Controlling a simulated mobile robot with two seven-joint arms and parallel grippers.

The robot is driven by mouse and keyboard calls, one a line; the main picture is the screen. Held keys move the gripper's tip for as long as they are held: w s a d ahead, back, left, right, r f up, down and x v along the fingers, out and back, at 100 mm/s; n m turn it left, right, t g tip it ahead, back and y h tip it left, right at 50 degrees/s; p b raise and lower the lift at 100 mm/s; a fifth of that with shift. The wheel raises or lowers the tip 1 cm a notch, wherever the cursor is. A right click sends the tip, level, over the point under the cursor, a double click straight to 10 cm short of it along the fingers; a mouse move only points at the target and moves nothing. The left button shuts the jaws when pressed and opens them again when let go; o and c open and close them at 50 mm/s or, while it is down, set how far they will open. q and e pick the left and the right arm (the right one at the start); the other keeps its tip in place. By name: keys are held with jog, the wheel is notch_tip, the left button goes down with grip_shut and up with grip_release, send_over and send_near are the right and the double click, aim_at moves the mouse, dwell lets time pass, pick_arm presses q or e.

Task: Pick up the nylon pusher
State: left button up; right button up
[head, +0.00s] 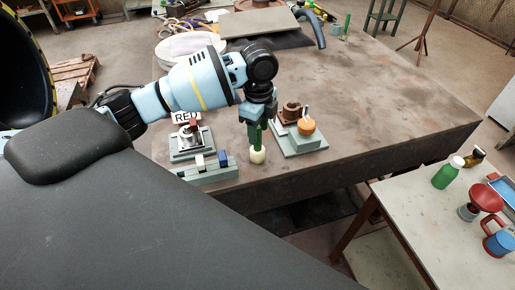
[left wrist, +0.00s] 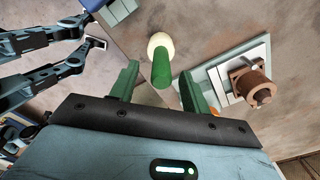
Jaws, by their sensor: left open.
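The nylon pusher (head: 257,155), with a round cream head and a green handle, stands upright near the front edge of the big worktable. In the left wrist view its cream head (left wrist: 159,42) and green handle show between the fingers. My left gripper (head: 256,136) is over the pusher with its jaws apart. In the left wrist view the green fingers (left wrist: 160,88) lie on either side of the handle, with visible gaps. The top of the handle is partly hidden by the gripper in the head view.
A fixture with a brown cup (head: 291,111) and an orange knob (head: 305,127) stands close right of the gripper. A stand marked RED (head: 190,145) and a rail with white and blue blocks (head: 208,174) are close left. The table's right half is clear.

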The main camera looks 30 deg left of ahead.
pick_arm(q)
notch_tip(320, 180, down, 4)
jog(key=shift+a+f, duration=0.1)
jog(key=shift+a, duration=0.05)
grip_shut()
dwell(0.3)
jog(key=shift+r, duration=0.25)
jog(key=shift+r, duration=0.5)
notch_tip(320, 180, up, 2)
jog(key=shift+w+r, duration=0.1)
jog(key=shift+r, duration=0.15)
jog(key=s+d+r, duration=0.1)
jog(key=s+d, duration=0.1)
jog(key=s, duration=1.4)
jog(key=shift+d, duration=0.2)
